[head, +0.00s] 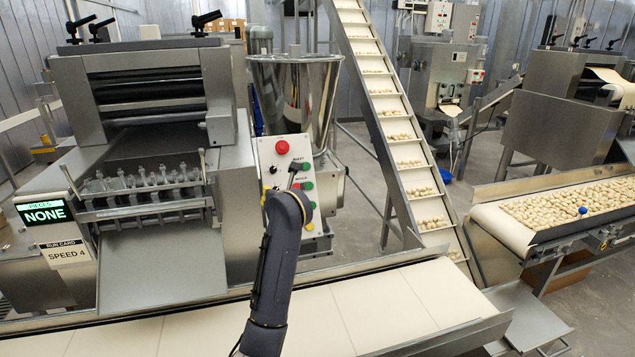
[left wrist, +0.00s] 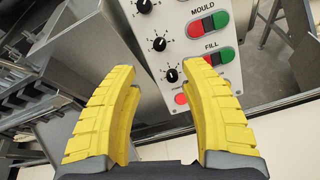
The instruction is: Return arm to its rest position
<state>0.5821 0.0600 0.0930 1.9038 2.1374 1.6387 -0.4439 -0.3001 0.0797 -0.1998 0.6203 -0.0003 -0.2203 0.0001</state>
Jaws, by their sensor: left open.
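My left arm reaches up from the bottom middle of the head view to the front of a white control panel (head: 283,152). Its gripper is mostly hidden behind the wrist there. In the left wrist view my left gripper (left wrist: 158,72) has two yellow fingers spread wide, with nothing between them. The control panel (left wrist: 185,18) lies beyond the fingertips, with black knobs, red and green button pairs labelled MOULD and FILL, and a red button lower down. I cannot tell whether a finger touches the panel. My right gripper is in neither view.
A roller machine (head: 150,90) with a display (head: 44,212) reading NONE stands left. A steel hopper (head: 297,95) is behind the panel. A pale conveyor belt (head: 390,305) crosses the front, empty where visible. A ladder-like incline (head: 395,130) carries pasta pieces; another belt (head: 500,230) holds pasta at right.

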